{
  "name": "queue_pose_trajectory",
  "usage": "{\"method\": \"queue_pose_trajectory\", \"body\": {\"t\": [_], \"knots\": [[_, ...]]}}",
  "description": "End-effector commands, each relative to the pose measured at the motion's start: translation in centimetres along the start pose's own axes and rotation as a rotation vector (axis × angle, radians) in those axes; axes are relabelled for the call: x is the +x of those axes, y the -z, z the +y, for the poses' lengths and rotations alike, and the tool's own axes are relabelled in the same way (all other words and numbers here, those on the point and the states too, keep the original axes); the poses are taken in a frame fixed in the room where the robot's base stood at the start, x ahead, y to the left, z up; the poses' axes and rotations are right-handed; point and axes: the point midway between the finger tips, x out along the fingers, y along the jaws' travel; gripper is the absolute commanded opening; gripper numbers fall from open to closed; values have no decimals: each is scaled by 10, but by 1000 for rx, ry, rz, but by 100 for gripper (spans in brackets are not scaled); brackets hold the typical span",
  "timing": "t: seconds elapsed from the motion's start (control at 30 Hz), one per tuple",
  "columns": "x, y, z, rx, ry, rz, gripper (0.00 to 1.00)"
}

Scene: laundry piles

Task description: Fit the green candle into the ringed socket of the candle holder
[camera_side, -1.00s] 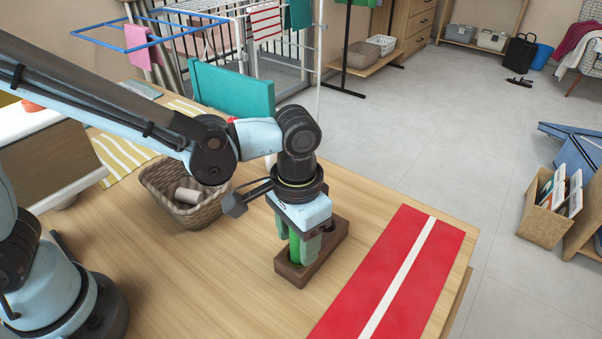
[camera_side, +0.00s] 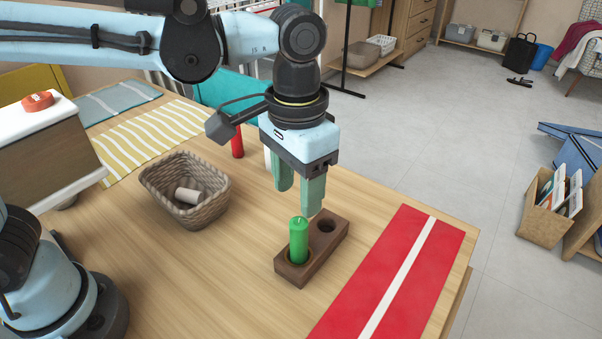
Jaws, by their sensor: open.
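The green candle (camera_side: 299,242) stands upright in the near socket of the dark brown candle holder (camera_side: 318,268). A pale yellowish ring shows around the candle's base at that socket. The holder's far socket (camera_side: 326,226) is empty, and I see no ring on it. My gripper (camera_side: 299,200) is open and empty above the holder, with its green fingers pointing down. The fingertips are above and beyond the candle's top in the picture and look apart from it.
A wicker basket (camera_side: 213,213) with a pale cylinder (camera_side: 189,196) in it stands to the left. A red candle (camera_side: 237,143) stands behind my gripper, beside a white one (camera_side: 267,158). A red runner with a white stripe (camera_side: 428,250) lies to the right. The table between basket and holder is clear.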

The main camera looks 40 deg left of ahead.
Motion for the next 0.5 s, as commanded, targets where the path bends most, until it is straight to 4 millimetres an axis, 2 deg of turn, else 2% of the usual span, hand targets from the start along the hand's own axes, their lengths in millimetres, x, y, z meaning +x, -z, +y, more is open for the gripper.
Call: {"method": "queue_pose_trajectory", "body": {"t": [0.17, 0.27, 0.37, 0.5], "knots": [[-11, 0, -1, -1, 0, 1, 54], [-13, -2, -10, -13, -6, 22, 54], [-12, -5, -32, -43, -20, 78, 54], [-7, -17, -79, -105, -33, 214, 54]]}}
